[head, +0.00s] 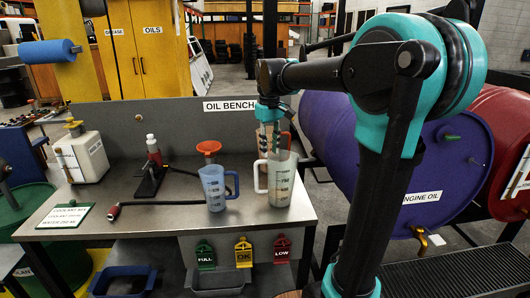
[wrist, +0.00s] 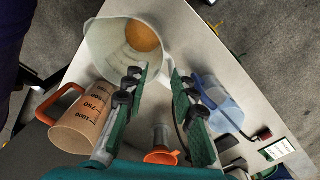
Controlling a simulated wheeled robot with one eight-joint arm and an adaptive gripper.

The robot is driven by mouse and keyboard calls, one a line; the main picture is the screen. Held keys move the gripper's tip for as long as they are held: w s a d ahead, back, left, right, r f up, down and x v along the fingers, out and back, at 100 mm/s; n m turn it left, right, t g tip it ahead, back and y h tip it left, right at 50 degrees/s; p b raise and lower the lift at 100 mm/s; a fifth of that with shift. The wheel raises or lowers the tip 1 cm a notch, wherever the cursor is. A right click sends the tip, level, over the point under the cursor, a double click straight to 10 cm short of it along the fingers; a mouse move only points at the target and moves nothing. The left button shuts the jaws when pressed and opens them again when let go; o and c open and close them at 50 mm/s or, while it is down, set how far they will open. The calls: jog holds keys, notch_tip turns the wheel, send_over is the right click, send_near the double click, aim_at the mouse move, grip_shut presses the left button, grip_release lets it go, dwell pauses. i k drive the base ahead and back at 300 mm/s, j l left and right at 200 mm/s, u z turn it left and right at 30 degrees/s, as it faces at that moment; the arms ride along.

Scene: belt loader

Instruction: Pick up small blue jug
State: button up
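The small blue jug (head: 213,190) stands upright on the metal bench, its handle to the right in the head view. My gripper (head: 269,128) points down above the bench, to the right of the blue jug. In the wrist view my gripper (wrist: 159,70) is open, with nothing between its fingers.
A larger clear jug (head: 281,182) stands right of the blue jug; the wrist view shows amber inside. An amber jug with an orange handle (wrist: 82,127) is close by. An orange funnel (head: 209,147) stands behind the blue jug. A black hose (head: 160,203) lies left.

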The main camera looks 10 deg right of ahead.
aim_at(212, 177)
jog(key=j+z, duration=0.15)
jog(key=j, duration=0.4)
jog(key=j+z, duration=0.15)
jog(key=j, duration=0.45)
jog(key=k+j+z, duration=0.15)
jog(key=j, duration=0.4)
jog(key=j+z, duration=0.15)
jog(key=j, duration=0.4)
